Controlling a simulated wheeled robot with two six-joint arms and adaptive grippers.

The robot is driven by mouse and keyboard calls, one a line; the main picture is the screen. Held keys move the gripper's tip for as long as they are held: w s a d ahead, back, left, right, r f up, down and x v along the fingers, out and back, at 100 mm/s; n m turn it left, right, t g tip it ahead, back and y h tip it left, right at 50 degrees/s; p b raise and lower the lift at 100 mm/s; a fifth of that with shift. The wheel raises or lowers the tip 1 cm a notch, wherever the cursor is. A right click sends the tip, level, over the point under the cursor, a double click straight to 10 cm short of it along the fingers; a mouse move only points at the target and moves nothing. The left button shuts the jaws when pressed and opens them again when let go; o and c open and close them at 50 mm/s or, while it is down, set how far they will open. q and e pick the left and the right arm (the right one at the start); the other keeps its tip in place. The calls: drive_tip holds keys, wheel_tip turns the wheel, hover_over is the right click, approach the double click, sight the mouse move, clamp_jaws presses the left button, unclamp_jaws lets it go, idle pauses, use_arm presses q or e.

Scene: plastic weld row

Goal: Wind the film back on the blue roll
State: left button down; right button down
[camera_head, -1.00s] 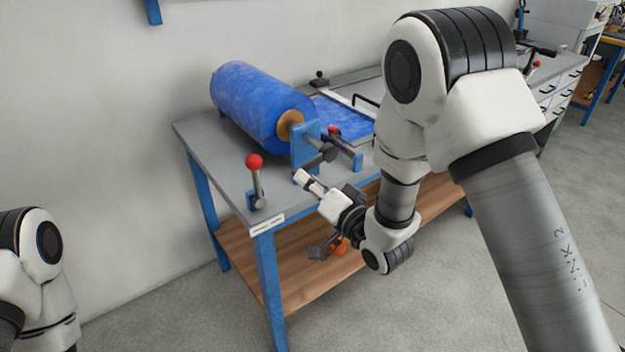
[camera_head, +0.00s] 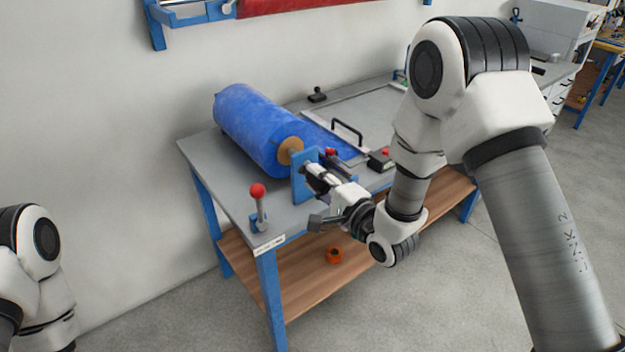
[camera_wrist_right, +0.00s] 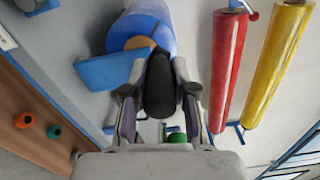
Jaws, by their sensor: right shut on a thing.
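The blue roll (camera_head: 250,122) lies on the workbench, its brown core (camera_head: 290,151) facing me beside a blue upright bracket (camera_head: 304,180). Blue film (camera_head: 338,143) lies flat to the right of the roll. My right gripper (camera_head: 316,174) is at the outer side of the bracket. In the right wrist view its fingers are shut around a dark cylindrical grip (camera_wrist_right: 159,86), in line with the roll (camera_wrist_right: 150,22). In the head view the gripper mostly hides this grip. Of my left arm only upper links show at the left edge; its gripper is out of view.
A lever with a red knob (camera_head: 258,191) stands at the bench's near left corner. A plate with a black handle (camera_head: 347,128) and a dark box with a red button (camera_head: 381,159) are right of the film. An orange object (camera_head: 334,255) sits on the lower shelf.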

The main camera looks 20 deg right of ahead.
drive_tip(key=w+d+r+m+p, duration=0.2)
drive_tip(key=d+m, duration=0.3)
drive_tip(key=m, duration=0.3)
drive_tip(key=shift+d+r+p, duration=0.35)
drive_tip(key=shift+r, duration=0.2)
drive_tip(key=shift+w+d, duration=0.1)
drive_tip(key=shift+w, duration=0.05)
drive_tip(key=shift+f, duration=0.1)
drive_tip(key=c, duration=1)
unclamp_jaws()
drive_tip(key=shift+o, duration=0.4)
drive_tip(key=shift+d+f, duration=0.1)
drive_tip(key=shift+d, duration=0.05)
